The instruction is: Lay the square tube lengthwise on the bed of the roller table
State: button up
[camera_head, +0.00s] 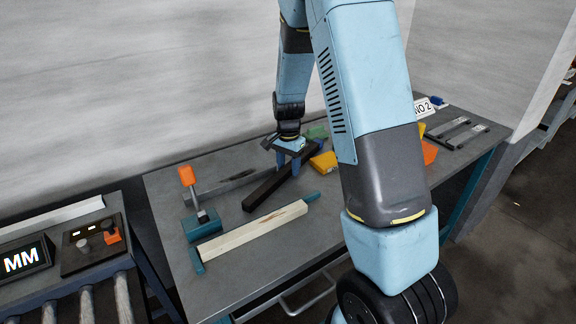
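A dark square bar, which looks like the square tube (263,193), lies slantwise on the grey workbench (165,205). My gripper (288,170) points down at the bar's far half, with its blue fingers seeming to sit on either side of it. I cannot tell whether the fingers touch or grip the bar. The roller table (85,303) is at the lower left, apart from the bench; several rollers show and nothing lies on the visible ones. The rest of its bed is cut off by the picture edge.
A pale wooden beam (255,235) lies in front of the bar. A clamp with an orange handle (187,176) is left of it. A yellow object (323,161) sits close right of my gripper. A display reading MM (22,261) and a control box (92,244) stand beside the rollers.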

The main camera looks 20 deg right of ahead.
jog(key=shift+o, duration=0.6)
